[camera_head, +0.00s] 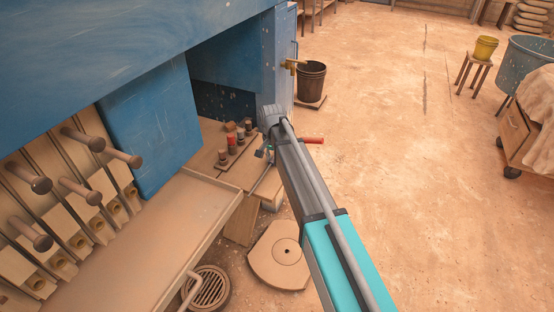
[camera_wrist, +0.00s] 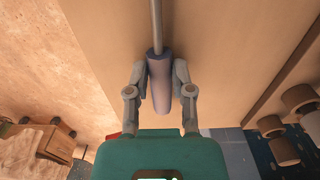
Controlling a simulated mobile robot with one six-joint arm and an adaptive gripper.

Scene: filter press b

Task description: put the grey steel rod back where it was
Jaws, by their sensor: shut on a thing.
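The grey steel rod shows in the wrist view as a thin shaft (camera_wrist: 156,22) with a thicker blue-grey grip (camera_wrist: 160,88). My gripper (camera_wrist: 161,78) is shut on this grip, one finger on each side, and the shaft points away from it. In the head view the rod (camera_head: 262,181) is a thin grey line over the end of the tan bench (camera_head: 215,185), left of my arm. My gripper (camera_head: 265,152) is small there and partly hidden by my arm. I cannot tell whether the rod touches the bench.
A strip with several dark and red pegs (camera_head: 232,148) stands on the bench by the blue press frame (camera_head: 150,120). A red handle (camera_head: 313,140) shows right of my arm. A black bucket (camera_head: 311,82) stands beyond. The floor at right is mostly clear.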

